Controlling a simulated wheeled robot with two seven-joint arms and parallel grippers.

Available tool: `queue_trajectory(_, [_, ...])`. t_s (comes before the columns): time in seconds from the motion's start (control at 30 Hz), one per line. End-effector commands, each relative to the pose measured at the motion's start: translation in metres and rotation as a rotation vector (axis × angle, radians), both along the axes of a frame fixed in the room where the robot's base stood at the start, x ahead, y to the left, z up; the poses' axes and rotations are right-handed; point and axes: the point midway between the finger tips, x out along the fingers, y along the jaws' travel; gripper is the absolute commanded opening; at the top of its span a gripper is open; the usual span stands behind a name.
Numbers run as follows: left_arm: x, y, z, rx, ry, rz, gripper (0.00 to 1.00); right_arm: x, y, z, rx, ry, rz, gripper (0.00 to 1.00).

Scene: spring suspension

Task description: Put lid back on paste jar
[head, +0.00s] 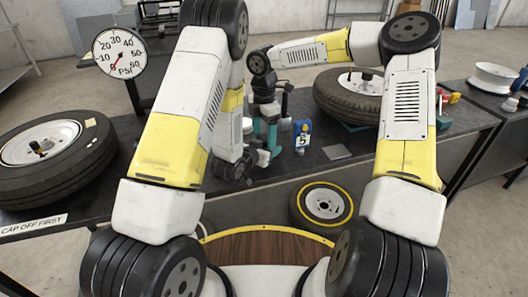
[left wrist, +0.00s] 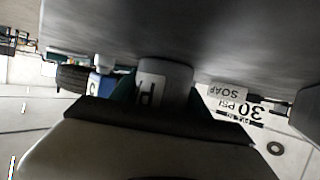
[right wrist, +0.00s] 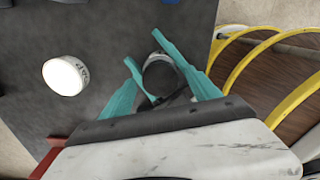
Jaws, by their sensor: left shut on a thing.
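The grey-white paste jar (left wrist: 165,76), with a dark letter on its side, is between my left gripper's teal fingers (left wrist: 160,92) in the left wrist view. In the right wrist view its round, dark top (right wrist: 160,76) faces the camera; I cannot tell whether that is an opening or a lid. My right gripper (right wrist: 160,72) is open above the jar, its teal fingers spread around it. In the head view both grippers meet near the bench middle, my right gripper (head: 269,125) above, my left gripper (head: 240,165) lower. No separate lid can be made out for sure.
A white round pot (right wrist: 65,76) with lettering stands on the dark bench. A blue bottle (head: 302,137) and a grey plate (head: 337,152) are right of the grippers. Tyres lie left (head: 55,145) and behind right (head: 350,95). A gauge (head: 119,53) stands at left.

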Motion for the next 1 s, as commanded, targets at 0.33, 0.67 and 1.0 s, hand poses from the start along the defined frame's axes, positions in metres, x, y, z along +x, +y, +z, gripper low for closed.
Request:
queue_trajectory(0.33, [0.0, 0.0, 0.0, 0.0, -0.001, 0.0, 0.0, 0.0, 0.0, 0.003, 0.0, 0.0, 0.0, 0.72])
queue_trajectory(0.67, [0.0, 0.0, 0.0, 0.0, -0.001, 0.0, 0.0, 0.001, 0.0, 0.061, -0.002, -0.005, -0.001, 0.72])
queue_trajectory(1.0, [0.0, 0.0, 0.0, 0.0, -0.001, 0.0, 0.0, 0.001, 0.0, 0.114, 0.0, -0.001, -0.001, 0.72])
